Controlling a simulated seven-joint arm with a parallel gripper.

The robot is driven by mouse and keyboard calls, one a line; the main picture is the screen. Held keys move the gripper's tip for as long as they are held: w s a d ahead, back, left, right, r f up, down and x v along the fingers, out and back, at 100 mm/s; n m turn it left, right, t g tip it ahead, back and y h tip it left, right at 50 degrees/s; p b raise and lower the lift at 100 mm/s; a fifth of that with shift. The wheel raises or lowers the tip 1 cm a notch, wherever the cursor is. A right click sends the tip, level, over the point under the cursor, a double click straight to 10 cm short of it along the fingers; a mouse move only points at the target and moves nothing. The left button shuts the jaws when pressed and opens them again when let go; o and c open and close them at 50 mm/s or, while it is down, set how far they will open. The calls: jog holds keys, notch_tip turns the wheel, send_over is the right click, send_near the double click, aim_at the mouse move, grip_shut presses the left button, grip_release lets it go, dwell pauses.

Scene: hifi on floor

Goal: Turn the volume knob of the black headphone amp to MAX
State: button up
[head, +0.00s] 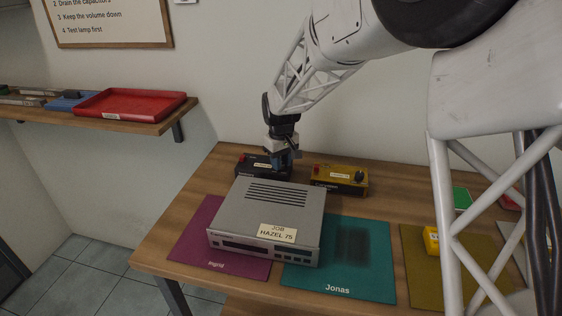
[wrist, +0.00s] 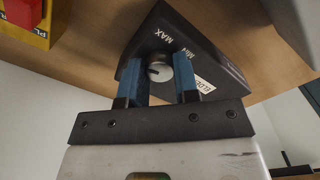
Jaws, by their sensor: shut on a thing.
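The black headphone amp (head: 250,161) stands at the back of the table, behind a silver hi-fi unit that hides part of it. In the wrist view its black case (wrist: 205,52) carries the words MAX and MIN and a pale label. My gripper (wrist: 158,76) has its two blue fingers on either side of the grey volume knob (wrist: 159,73) and is shut on it. A short dark mark shows on the knob, but I cannot tell surely which way it points. In the head view my gripper (head: 285,161) is at the amp's right end, and the knob is hidden.
The silver unit (head: 262,204) labelled JOB HAZEL 75 stands close in front, across a purple mat (head: 190,232) and a teal mat (head: 370,265). A yellow amp (head: 340,180) stands just right of my gripper. A red tray (head: 130,104) is on the left shelf.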

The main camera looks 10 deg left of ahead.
jog(key=m, duration=0.4)
jog(key=shift+m, duration=1.9)
jog(key=o, duration=0.9)
jog(key=shift+o, duration=0.2)
jog(key=shift+r, duration=0.1)
jog(key=shift+r, duration=3.8)
